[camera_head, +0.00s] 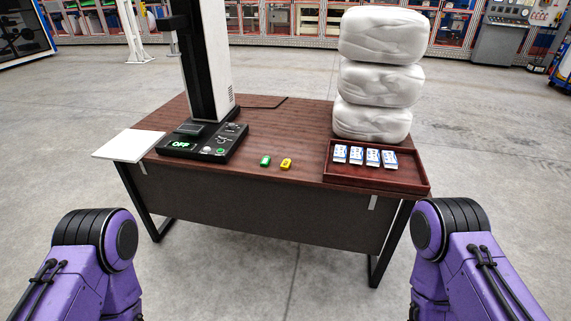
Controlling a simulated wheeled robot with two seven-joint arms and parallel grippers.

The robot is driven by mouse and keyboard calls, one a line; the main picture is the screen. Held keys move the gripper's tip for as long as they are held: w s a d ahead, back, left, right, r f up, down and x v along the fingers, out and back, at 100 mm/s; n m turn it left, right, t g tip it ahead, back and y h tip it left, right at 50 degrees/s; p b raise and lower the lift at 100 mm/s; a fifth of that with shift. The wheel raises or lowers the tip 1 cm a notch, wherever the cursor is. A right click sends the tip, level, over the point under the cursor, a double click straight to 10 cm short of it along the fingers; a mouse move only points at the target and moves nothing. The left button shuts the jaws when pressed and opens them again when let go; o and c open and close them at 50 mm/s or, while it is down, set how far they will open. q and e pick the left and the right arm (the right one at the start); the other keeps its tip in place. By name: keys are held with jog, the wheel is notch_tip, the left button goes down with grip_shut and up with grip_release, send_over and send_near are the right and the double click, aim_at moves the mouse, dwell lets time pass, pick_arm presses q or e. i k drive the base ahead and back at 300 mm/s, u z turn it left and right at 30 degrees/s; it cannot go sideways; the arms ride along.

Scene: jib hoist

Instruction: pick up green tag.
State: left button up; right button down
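A small green tag (265,161) lies on the brown wooden table (300,130), near the middle of its front edge. A yellow tag (286,163) lies just to its right, apart from it. Purple arm links of mine show at the lower left and lower right. Neither gripper is in the picture, and nothing of mine is near the tags.
A black machine (205,143) with an "OFF" display and a tall column stands left on the table. A white board (129,145) lies at the left edge. A dark red tray (410,180) with several small packs and stacked white bundles (380,85) are right.

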aim_at(266, 159)
jog(key=z, duration=0.6)
jog(key=i, duration=1.1)
jog(key=z, duration=0.05)
